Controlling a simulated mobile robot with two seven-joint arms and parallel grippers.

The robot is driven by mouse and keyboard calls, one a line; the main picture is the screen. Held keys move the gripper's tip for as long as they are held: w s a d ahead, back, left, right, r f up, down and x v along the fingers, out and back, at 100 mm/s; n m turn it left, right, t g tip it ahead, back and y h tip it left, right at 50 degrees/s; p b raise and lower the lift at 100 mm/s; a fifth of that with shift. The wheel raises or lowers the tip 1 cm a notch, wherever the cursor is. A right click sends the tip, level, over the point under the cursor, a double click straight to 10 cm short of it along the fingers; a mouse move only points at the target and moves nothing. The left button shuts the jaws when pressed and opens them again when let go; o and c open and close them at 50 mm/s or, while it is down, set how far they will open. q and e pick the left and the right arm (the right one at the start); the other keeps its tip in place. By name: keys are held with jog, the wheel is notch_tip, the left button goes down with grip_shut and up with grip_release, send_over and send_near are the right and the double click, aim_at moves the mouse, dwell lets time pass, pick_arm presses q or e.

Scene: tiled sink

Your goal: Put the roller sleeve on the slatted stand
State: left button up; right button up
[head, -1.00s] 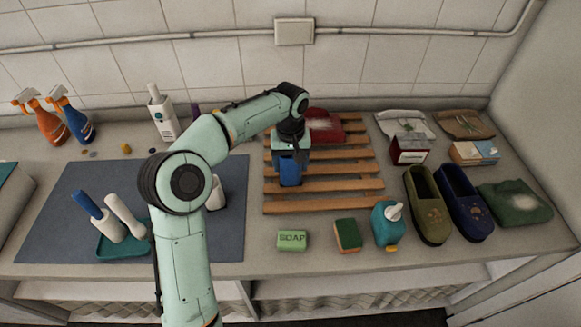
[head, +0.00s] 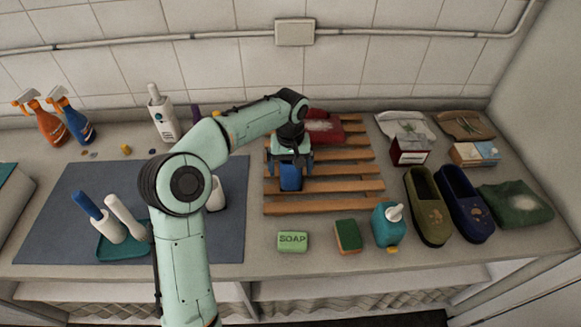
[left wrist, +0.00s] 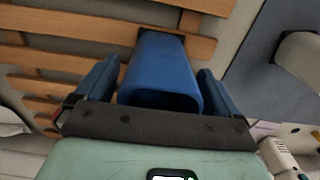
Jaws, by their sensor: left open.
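The blue piece that I take to be the roller sleeve (head: 290,178) rests on the slatted stand (head: 345,185), near its left side. It appears to stand upright or nearly so. My left gripper (head: 290,163) is directly above and around it, open. In the left wrist view, the sleeve (left wrist: 160,80) lies between the two spread fingers of the gripper (left wrist: 158,88), with a gap on each side. Wooden slats of the stand (left wrist: 60,57) show behind it. My right gripper is not in view.
A red folded cloth (head: 323,130) lies on the stand's back part. Shoes (head: 428,208) are to the right. A teal tray (head: 122,246) sits on the grey mat (head: 60,225).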

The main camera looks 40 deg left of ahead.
pick_arm(q)
notch_tip(320, 180, up, 12)
jog(key=p, duration=0.2)
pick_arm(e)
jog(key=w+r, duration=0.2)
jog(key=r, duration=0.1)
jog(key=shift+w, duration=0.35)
pick_arm(q)
jog(key=shift+f, duration=0.15)
